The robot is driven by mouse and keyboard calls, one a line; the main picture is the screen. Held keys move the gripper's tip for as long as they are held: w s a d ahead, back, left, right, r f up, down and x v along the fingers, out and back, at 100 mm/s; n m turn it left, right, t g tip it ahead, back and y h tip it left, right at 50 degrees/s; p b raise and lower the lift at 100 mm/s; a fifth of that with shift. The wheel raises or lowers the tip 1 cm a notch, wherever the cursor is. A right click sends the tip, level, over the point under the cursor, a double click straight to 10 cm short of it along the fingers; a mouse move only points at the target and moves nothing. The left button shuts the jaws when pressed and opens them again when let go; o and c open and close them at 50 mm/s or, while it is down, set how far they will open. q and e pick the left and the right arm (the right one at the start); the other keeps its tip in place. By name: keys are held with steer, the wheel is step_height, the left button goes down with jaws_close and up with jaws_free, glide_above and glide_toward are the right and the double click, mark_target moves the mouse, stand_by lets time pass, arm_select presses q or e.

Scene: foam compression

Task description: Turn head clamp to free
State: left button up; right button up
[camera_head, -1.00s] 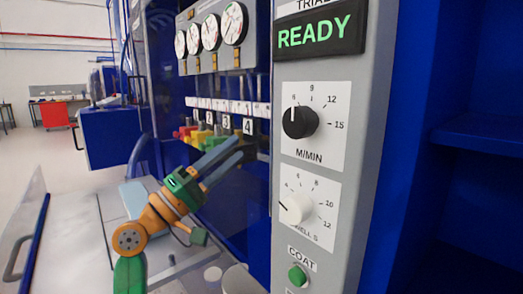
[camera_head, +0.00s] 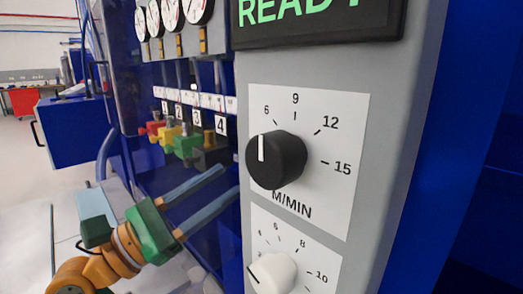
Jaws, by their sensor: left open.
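My left gripper (camera_head: 231,179) comes in from the lower left, with a green and orange wrist. Its two long blue-grey fingers are apart and empty, pointing up and right towards the grey control panel (camera_head: 400,130). The panel has a black M/MIN knob (camera_head: 277,160), its white mark near 6, and a white knob (camera_head: 272,273) below it, partly cut off by the frame. The fingertips are left of the panel, and I cannot tell how far away. I see no part labelled as the head clamp. My right gripper is not in view.
Red (camera_head: 152,130), yellow (camera_head: 168,135), green (camera_head: 190,144) and black (camera_head: 210,153) valves stand under number tags 1 to 4. Gauges (camera_head: 172,14) hang above them. A green-lettered display (camera_head: 310,15) tops the panel. A blue cabinet (camera_head: 72,135) stands at the left.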

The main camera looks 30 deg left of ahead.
arm_select(q)
steer(key=p+x, duration=0.1)
steer(key=x, duration=0.5)
steer(key=shift+w+d+p, duration=0.15)
steer(key=shift+d+p, duration=0.15)
steer(key=shift+d, duration=0.1)
steer(key=shift+r, duration=0.2)
jaws_close()
